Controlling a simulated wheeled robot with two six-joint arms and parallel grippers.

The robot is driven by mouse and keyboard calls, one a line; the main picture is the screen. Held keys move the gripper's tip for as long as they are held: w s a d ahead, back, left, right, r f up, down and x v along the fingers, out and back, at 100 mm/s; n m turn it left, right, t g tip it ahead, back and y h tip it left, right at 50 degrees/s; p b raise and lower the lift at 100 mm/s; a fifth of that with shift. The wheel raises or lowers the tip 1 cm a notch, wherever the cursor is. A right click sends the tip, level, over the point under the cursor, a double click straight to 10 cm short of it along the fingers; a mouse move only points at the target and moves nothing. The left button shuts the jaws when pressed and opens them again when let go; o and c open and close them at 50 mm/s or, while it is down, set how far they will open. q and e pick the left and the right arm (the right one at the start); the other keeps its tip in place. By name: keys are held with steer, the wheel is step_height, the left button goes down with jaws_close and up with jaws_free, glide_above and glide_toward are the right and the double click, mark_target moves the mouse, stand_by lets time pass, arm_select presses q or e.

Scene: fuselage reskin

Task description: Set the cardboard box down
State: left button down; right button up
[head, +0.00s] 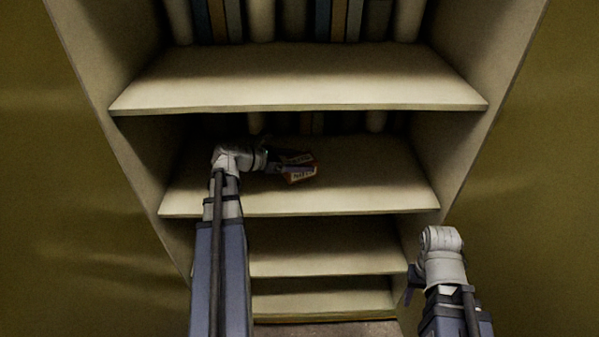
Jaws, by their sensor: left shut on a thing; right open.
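A small cardboard box (300,175) with red and white print is at the second shelf from the top in the head view. My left gripper (284,168) reaches in over that shelf from the left and is shut on the box. I cannot tell whether the box touches the shelf board (370,185) or hangs just above it. My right gripper (412,288) is low at the right, by the lower shelves, away from the box. It is open and its fingers are partly hidden by its own arm.
The shelf unit has side walls (110,60) and an upper shelf (300,80) above my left gripper. Lower shelves (325,245) look empty. The second shelf has free room right of the box.

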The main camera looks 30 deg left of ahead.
arm_select(q)
steer(key=shift+f+b, duration=1.15)
steer(key=shift+f, duration=0.4)
steer(key=shift+f, duration=0.2)
jaws_free()
steer(key=shift+r, duration=0.2)
steer(key=shift+s+a+r, duration=0.2)
steer(key=shift+s+r, duration=0.05)
steer(key=p+v, duration=0.4)
steer(key=v, duration=0.6)
steer(key=shift+s+a, duration=0.1)
steer(key=shift+s, duration=0.05)
steer(key=shift+s+a+p, duration=0.3)
steer(key=shift+s, duration=0.1)
